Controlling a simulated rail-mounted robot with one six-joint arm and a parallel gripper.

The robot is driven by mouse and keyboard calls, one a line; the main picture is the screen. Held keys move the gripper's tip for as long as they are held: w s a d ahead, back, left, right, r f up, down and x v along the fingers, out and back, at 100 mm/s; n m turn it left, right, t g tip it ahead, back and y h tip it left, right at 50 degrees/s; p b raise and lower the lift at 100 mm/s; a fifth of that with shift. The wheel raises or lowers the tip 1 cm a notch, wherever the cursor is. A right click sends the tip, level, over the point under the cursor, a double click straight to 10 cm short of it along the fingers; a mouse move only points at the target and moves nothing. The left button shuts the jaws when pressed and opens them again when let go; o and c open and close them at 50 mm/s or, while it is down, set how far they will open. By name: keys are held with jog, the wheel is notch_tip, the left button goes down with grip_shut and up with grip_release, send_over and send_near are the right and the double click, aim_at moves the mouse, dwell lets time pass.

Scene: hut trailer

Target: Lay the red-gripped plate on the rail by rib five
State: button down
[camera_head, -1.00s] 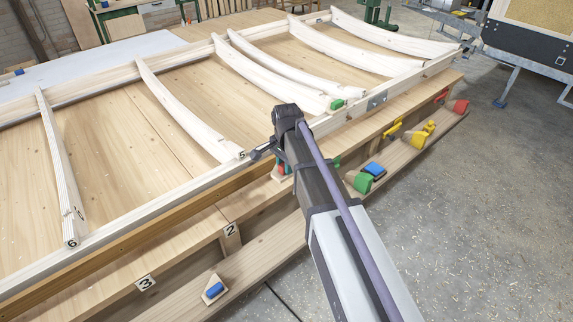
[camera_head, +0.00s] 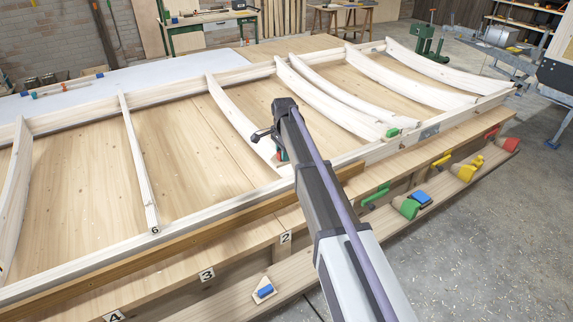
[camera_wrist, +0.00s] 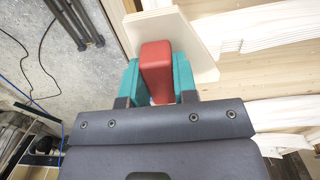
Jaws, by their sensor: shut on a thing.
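The red-gripped plate shows in the wrist view as a red block grip (camera_wrist: 156,68) on a pale plywood plate (camera_wrist: 190,45). My gripper (camera_wrist: 160,80) has its teal fingers shut on both sides of the red grip. In the head view my gripper (camera_head: 281,152) is beside the near end of rib five (camera_head: 240,121), above the frame. Only a sliver of teal and red shows there; the arm hides most of the plate. The pale front rail (camera_head: 215,214) runs along the near ends of the ribs. Rib five's number is hidden behind my arm.
Rib six (camera_head: 139,165) lies to the left. A green-gripped piece (camera_head: 393,132) sits on the frame to the right. The lower shelf (camera_head: 225,303) holds a blue-gripped piece (camera_head: 264,291) and several other coloured pieces. Open floor (camera_head: 470,240) lies at the right.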

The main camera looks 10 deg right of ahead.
aim_at(284, 164)
jog(key=shift+f+b, duration=2.45)
jog(key=shift+f+b, duration=0.75)
jog(key=shift+f, duration=0.05)
jog(key=shift+f+b, duration=0.95)
jog(key=shift+b, duration=0.05)
jog(key=shift+f+b, duration=0.75)
jog(key=c, duration=0.8)
grip_release()
jog(key=shift+r, duration=0.1)
